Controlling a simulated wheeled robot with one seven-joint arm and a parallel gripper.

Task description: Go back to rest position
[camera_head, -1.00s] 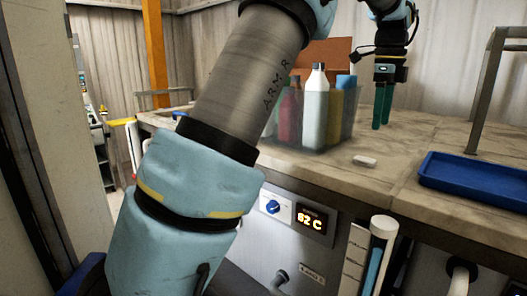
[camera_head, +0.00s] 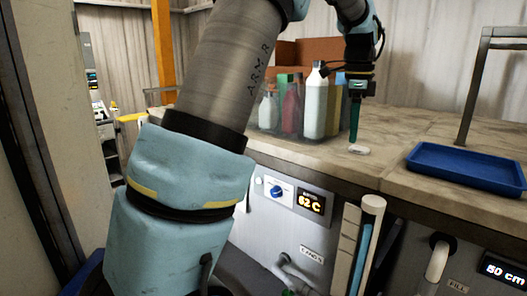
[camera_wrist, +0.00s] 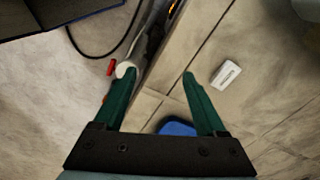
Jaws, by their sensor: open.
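My gripper (camera_head: 355,122) hangs over the worktop in the head view, its green fingers pointing down beside the bin of bottles. In the wrist view my gripper (camera_wrist: 158,82) has its two green fingers wide apart with nothing between them. A small white block (camera_head: 359,150) lies on the worktop just below the fingers in the head view. In the wrist view the white block (camera_wrist: 226,75) lies to the right of the right finger, apart from it. My arm fills the left middle of the head view.
A clear bin with several bottles (camera_head: 316,104) stands left of my gripper. A blue tray (camera_head: 466,166) lies to the right, near a metal frame (camera_head: 474,85). The worktop (camera_head: 405,135) between is clear. A tank panel with a 62 C display (camera_head: 311,203) is below the edge.

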